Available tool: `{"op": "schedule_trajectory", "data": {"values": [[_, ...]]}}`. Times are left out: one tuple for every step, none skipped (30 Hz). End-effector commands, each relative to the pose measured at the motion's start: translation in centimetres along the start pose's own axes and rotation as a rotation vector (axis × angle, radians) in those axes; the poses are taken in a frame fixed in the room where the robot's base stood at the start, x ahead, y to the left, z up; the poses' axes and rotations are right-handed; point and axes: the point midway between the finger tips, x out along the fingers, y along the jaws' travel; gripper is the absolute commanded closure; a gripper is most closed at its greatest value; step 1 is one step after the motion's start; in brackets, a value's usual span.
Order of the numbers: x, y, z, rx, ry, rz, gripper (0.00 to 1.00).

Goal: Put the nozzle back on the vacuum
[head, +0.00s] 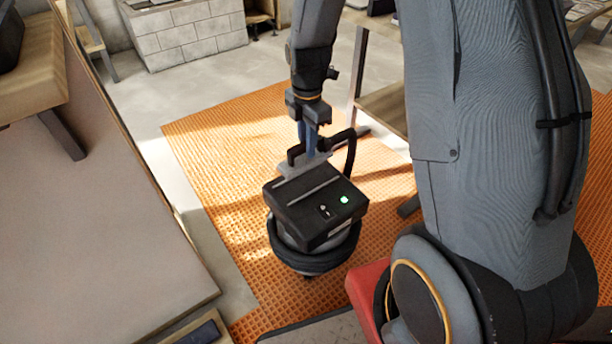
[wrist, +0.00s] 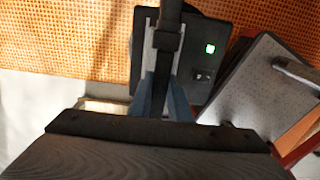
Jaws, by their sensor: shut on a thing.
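The vacuum (head: 316,212) stands on the orange mat, with a black boxy top, a lit green light and a rounded lower body. Its top also shows in the wrist view (wrist: 208,75). My gripper (head: 311,150) points down at the far side of the vacuum's top. Its blue fingers are shut on a slim black part, which I take to be the nozzle (wrist: 168,42). A black hose (head: 351,155) curves beside the fingers. A light grey piece (head: 291,166) lies at the top's back edge. Whether the nozzle touches the vacuum is hidden.
The orange grid mat (head: 225,135) has free room left of the vacuum. A large flat board (head: 90,210) fills the left side. A pale block wall (head: 190,38) stands at the back. A wooden shelf (head: 385,108) is behind the vacuum, near my arm.

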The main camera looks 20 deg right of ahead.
Motion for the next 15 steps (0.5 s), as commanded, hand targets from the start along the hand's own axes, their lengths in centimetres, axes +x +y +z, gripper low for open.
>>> {"op": "schedule_trajectory", "data": {"values": [[1.1,-0.1,0.0,0.001,0.001,-0.004,1.0],[1.6,-0.1,0.0,0.001,0.002,-0.005,1.0],[2.4,-0.1,0.0,0.002,0.001,-0.004,1.0],[3.0,-0.1,0.0,0.002,0.001,-0.004,1.0],[3.5,-0.1,0.0,0.002,0.002,-0.005,1.0],[4.2,-0.1,0.0,0.002,0.001,-0.004,1.0],[4.5,-0.1,0.0,0.003,0.001,-0.003,1.0],[4.8,-0.1,0.0,0.003,0.001,-0.002,1.0],[5.1,-0.1,0.0,0.003,0.001,-0.003,1.0],[5.3,-0.1,0.0,0.003,0.001,-0.003,1.0],[5.6,-0.1,0.0,0.003,0.001,-0.003,1.0],[5.9,-0.1,0.0,0.003,0.001,-0.003,1.0],[6.3,-0.1,0.0,0.003,0.001,-0.002,1.0],[6.7,-0.1,0.0,0.003,0.001,-0.002,1.0],[7.3,-0.1,0.0,0.003,0.001,-0.003,1.0]]}}
